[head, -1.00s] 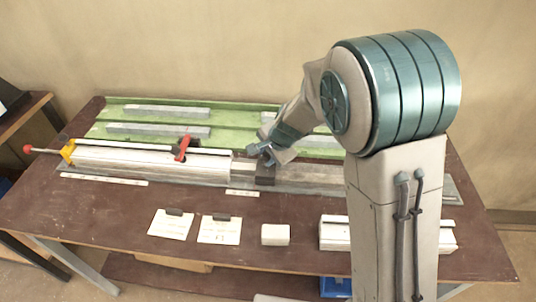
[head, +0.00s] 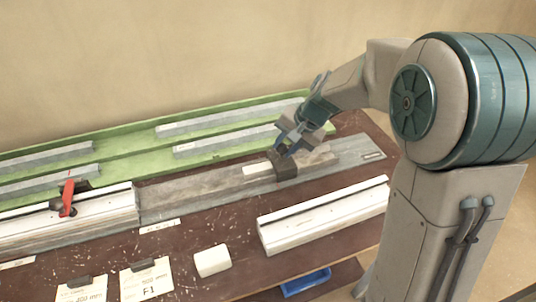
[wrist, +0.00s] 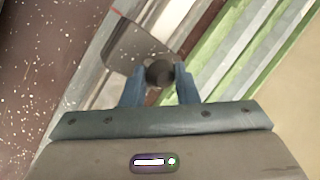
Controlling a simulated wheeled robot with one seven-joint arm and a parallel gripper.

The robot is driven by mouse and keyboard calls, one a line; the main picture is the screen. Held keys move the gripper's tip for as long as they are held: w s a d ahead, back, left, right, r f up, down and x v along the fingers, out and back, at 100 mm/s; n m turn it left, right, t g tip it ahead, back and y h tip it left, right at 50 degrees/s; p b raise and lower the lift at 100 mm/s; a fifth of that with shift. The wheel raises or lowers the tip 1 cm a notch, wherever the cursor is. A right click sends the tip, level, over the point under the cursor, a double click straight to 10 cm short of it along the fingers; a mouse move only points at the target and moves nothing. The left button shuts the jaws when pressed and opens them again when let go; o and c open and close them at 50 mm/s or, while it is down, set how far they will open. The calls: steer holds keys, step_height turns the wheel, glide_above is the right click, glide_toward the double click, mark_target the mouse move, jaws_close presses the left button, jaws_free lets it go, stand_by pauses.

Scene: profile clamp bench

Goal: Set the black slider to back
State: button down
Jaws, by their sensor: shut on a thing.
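The black slider (head: 285,170) is a dark block on the grey rail (head: 205,190), right of the rail's middle in the head view. My gripper (head: 290,145) is above it, reaching down from the right. In the wrist view the slider shows as a grey plate (wrist: 133,42) with a round dark knob (wrist: 159,73). My gripper's blue fingers (wrist: 159,88) are shut on that knob, one on each side. The slider's underside is hidden.
A white profile with a red clamp lever (head: 68,196) lies to the left. Grey bars (head: 225,140) lie on a green tray (head: 110,165) behind. A loose white profile (head: 325,215), a white block (head: 212,261) and paper cards (head: 146,280) lie in front.

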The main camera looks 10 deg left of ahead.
steer(key=w+d+p, duration=0.1)
steer(key=w+d, duration=0.5)
steer(key=d, duration=0.6)
steer(key=w+d, duration=0.6)
steer(key=d, duration=0.7)
steer(key=shift+w+d+p, duration=0.15)
steer(key=shift+d+p, duration=0.05)
steer(key=shift+p, duration=0.2)
steer(key=shift+r, duration=0.1)
steer(key=c, duration=1.5)
jaws_free()
steer(key=shift+d, duration=0.1)
steer(key=shift+c, duration=0.2)
steer(key=o, duration=0.4)
steer(key=shift+d, duration=0.15)
steer(key=shift+a, duration=0.25)
steer(key=v, duration=1.3)
steer(key=shift+d+r, duration=0.2)
steer(key=shift+r, duration=0.1)
